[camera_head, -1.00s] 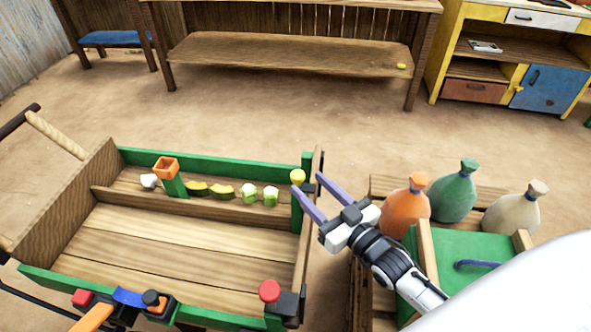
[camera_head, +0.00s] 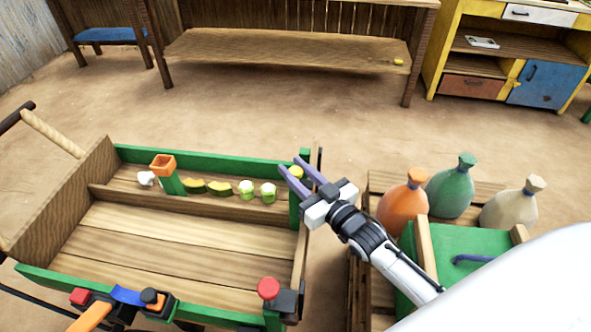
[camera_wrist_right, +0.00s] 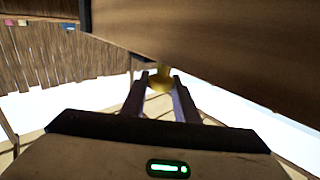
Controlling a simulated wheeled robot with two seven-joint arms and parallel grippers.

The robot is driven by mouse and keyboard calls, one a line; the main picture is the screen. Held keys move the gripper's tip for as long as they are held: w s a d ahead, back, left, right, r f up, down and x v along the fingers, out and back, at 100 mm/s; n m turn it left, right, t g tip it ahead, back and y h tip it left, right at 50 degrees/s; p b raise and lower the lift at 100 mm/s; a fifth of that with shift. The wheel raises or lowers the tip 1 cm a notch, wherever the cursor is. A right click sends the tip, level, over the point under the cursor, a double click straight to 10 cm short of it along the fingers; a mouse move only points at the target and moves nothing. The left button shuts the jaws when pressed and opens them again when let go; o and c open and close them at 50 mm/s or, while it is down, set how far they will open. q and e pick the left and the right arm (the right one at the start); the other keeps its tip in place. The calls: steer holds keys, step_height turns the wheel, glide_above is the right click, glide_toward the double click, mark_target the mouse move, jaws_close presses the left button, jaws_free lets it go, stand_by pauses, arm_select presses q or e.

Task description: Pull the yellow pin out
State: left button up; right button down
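The yellow pin (camera_head: 296,173) shows its rounded head at the far right corner post of the wooden cart (camera_head: 205,257). My right gripper (camera_head: 289,164) reaches it from the right, with its two purple fingers either side of the head. In the right wrist view the yellow pin (camera_wrist_right: 160,79) fills the gap between the fingertips (camera_wrist_right: 160,84), and the fingers look closed on it. The pin's lower part is hidden. The pin is still at the post. My left gripper does not show.
A red knob (camera_head: 268,289) on a black block stands at the cart's near right corner. Orange (camera_head: 403,207), green (camera_head: 452,190) and cream (camera_head: 511,208) sacks stand right of the cart. Green and yellow pieces (camera_head: 219,187) lie in its back trough. Open ground lies behind.

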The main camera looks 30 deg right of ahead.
mark_target(299, 174)
steer(key=shift+r, duration=0.1)
steer(key=shift+r+p, duration=0.35)
steer(key=shift+p, duration=0.1)
step_height(299, 174, up, 4)
steer(key=p, duration=0.3)
steer(key=shift+f+p, duration=0.1)
steer(key=shift+p, duration=0.2)
steer(key=shift+w, duration=0.1)
steer(key=c, duration=1.4)
jaws_free()
steer(key=shift+f, duration=0.1)
steer(key=shift+s+d+f, duration=0.1)
steer(key=shift+s, duration=0.55)
steer(key=s, duration=0.3)
steer(key=s+d, duration=0.1)
steer(key=s, duration=0.5)
steer(key=shift+d+b, duration=0.15)
steer(key=shift+b, duration=0.15)
